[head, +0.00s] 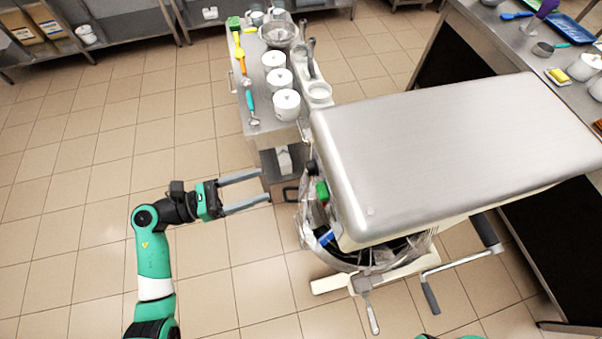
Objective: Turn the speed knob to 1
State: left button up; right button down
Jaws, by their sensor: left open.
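The machine (450,150) with a large brushed-metal top stands right of centre. On its left side, seen at a steep angle, are a small black knob-like part (311,167), a green part (322,191) and a blue part (326,238). I cannot tell which is the speed knob, and no numbers can be read. My left gripper (266,185) is open and empty, its fingers pointing right toward this side, with a gap between the tips and the controls. My right gripper is not in view.
A narrow metal cart (262,140) with white lidded pots (286,104) and utensils stands behind the left gripper. A steel counter (500,30) is at the right. The tiled floor at left is clear.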

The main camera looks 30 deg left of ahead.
aim_at(311, 168)
pick_arm(q)
jog(key=x, duration=1.1)
jog(key=shift+w+d, duration=0.15)
jog(key=shift+w, duration=0.05)
grip_shut()
